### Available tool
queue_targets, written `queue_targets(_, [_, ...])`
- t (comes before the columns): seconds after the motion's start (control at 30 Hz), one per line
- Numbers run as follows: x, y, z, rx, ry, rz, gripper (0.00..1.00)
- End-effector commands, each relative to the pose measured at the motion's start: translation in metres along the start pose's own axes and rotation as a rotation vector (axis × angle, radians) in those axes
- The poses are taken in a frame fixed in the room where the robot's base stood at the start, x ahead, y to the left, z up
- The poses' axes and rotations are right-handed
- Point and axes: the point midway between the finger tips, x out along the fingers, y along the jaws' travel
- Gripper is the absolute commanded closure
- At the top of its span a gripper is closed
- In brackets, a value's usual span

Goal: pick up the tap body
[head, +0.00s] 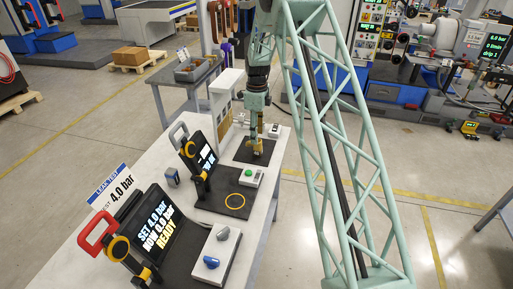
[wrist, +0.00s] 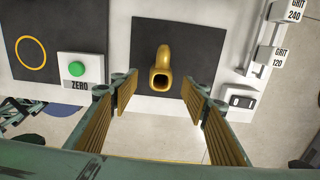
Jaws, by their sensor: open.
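The tap body (wrist: 162,70) is a brass-coloured bent pipe piece with a squarish open mouth. In the wrist view it stands on a dark square mat (wrist: 211,45), its mouth facing my gripper. My gripper (wrist: 160,94) is open and empty, with one ribbed finger on each side of the tap body's line and clear gaps between. The head view shows my gripper (head: 256,132) pointing down over the far dark mat (head: 242,154). The tap body is small there and hard to tell from the fingers.
A box with a green button (wrist: 77,69), labelled ZERO, stands left of the mat. A second dark mat with a yellow ring (wrist: 30,52) lies beyond it. A small switch box (wrist: 238,101) and blocks marked GRIT (wrist: 270,58) stand on the right. A LEAK TEST screen (head: 152,220) stands nearer.

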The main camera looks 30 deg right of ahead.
Motion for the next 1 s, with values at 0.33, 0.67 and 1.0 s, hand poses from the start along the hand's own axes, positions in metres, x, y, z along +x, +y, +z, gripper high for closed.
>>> queue_targets(0.33, [0.021, 0.000, 0.000, 0.000, 0.000, -0.001, 0.58])
queue_targets(0.67, [0.021, 0.000, 0.000, 0.000, 0.000, 0.000, 0.58])
queue_targets(1.0, [0.039, -0.001, -0.002, 0.000, 0.001, 0.002, 0.58])
